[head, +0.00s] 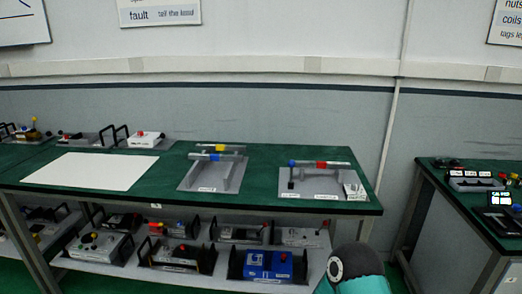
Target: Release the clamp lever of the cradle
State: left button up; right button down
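Two grey base plates stand on the green-topped table, and I cannot tell for sure which is the cradle. The left plate (200,184) carries grey rails and crossbars, with a yellow piece (221,148) and a blue piece (215,157) on top. The right plate (312,190) carries a raised horizontal bar with a red part (332,165) and a blue block (292,163), above a dark upright (290,180). The clamp lever is too small to make out with certainty. Neither gripper shows.
The green table (262,162) has a white sheet (90,171) at its left. A white box (144,140) with a red knob is behind the sheet. A lower shelf holds several devices, including a blue box (267,265). Another table (460,197) with devices stands at the right, past a gap.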

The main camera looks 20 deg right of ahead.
aim_at(291, 163)
jog(key=z, duration=0.05)
jog(key=i, duration=0.9)
jog(key=z, duration=0.55)
